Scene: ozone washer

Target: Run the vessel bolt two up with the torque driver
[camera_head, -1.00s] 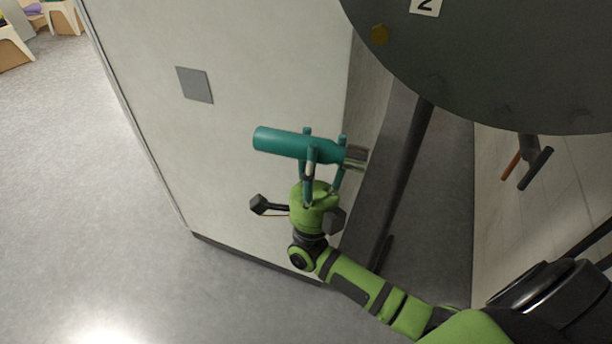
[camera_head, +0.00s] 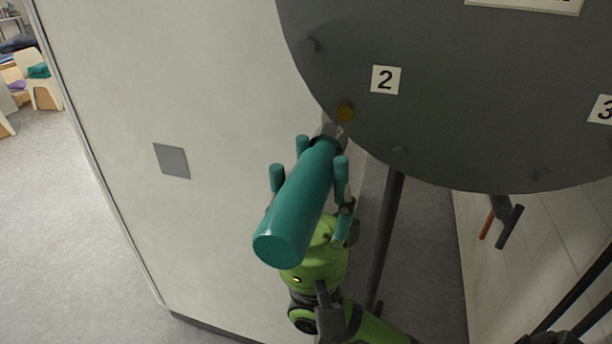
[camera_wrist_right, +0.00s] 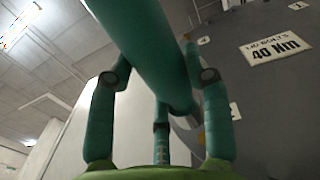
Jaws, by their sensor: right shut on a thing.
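The torque driver (camera_head: 297,208) is a teal cylinder with a metal nose. My right gripper (camera_head: 309,178) is shut around its body, with teal fingers on both sides; the driver also shows large in the right wrist view (camera_wrist_right: 150,45). Its nose points up and away, toward the brass-coloured vessel bolt two (camera_head: 345,112) near the lower left rim of the round grey vessel lid (camera_head: 450,110). The nose appears close to the bolt; whether they touch I cannot tell. A label "2" (camera_head: 385,80) sits beside the bolt. My left gripper is not in view.
A pale wall panel (camera_head: 110,90) with a grey plate (camera_head: 171,160) stands left of the driver. A dark leg (camera_head: 388,235) runs down below the lid. In the wrist view, a "40 Nm" sign (camera_wrist_right: 276,48) is on the lid. Open floor (camera_head: 60,230) lies at the left.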

